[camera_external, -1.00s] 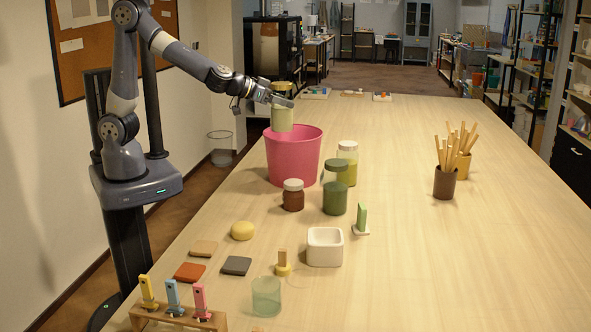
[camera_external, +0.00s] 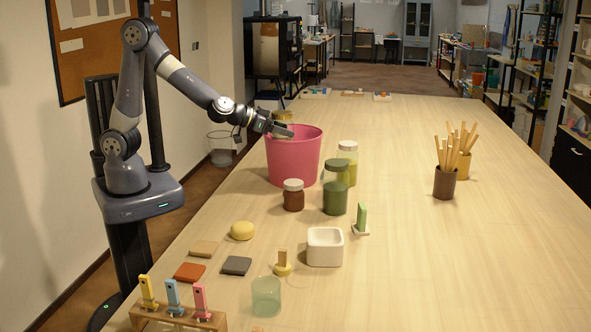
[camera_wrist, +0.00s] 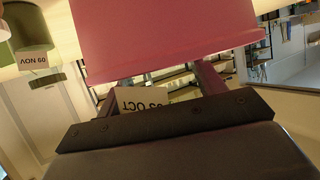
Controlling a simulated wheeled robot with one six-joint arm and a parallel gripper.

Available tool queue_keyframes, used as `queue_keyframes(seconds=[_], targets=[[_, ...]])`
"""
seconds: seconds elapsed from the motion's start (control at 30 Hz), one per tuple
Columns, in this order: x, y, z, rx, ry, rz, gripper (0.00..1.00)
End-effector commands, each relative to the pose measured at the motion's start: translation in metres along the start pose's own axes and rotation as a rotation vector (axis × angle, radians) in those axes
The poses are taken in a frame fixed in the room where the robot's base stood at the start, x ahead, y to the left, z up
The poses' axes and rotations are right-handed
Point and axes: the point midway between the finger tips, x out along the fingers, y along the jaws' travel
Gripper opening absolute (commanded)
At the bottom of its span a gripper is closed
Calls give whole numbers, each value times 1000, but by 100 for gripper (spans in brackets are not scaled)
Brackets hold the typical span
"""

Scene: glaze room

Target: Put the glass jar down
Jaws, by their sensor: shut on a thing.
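The glass jar shows its pale yellowish lid (camera_external: 283,115) just above my gripper (camera_external: 284,132) in the external view. Its body is hidden by the pink bucket (camera_external: 293,163) and appears lowered inside it. My gripper is shut on the jar at the bucket's mouth. The wrist view is upside down. There, a jar label (camera_wrist: 143,103) ending in "OCT" shows between my fingers (camera_wrist: 155,90), and the bucket's outer wall (camera_wrist: 160,35) covers the rest of the jar. I cannot tell whether the jar touches the bucket's floor.
A dark green jar (camera_external: 335,195), a yellow-green jar (camera_external: 348,155) and a brown jar (camera_external: 293,196) stand close right and in front of the bucket. A white square pot (camera_external: 324,248) is nearer. Brush holders (camera_external: 444,183) stand right. The table's middle right is clear.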

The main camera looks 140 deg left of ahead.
Motion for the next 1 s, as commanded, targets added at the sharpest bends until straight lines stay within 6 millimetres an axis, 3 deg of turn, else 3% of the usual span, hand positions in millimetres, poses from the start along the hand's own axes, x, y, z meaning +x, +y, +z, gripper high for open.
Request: queue_keyframes(seconds=[0.53,0.57,0.8,1.0], targets=[[4,0,9,-1,4,0,0],[5,0,11,0,0,0,66],[4,0,11,0,0,0,86],[4,0,11,0,0,0,87]])
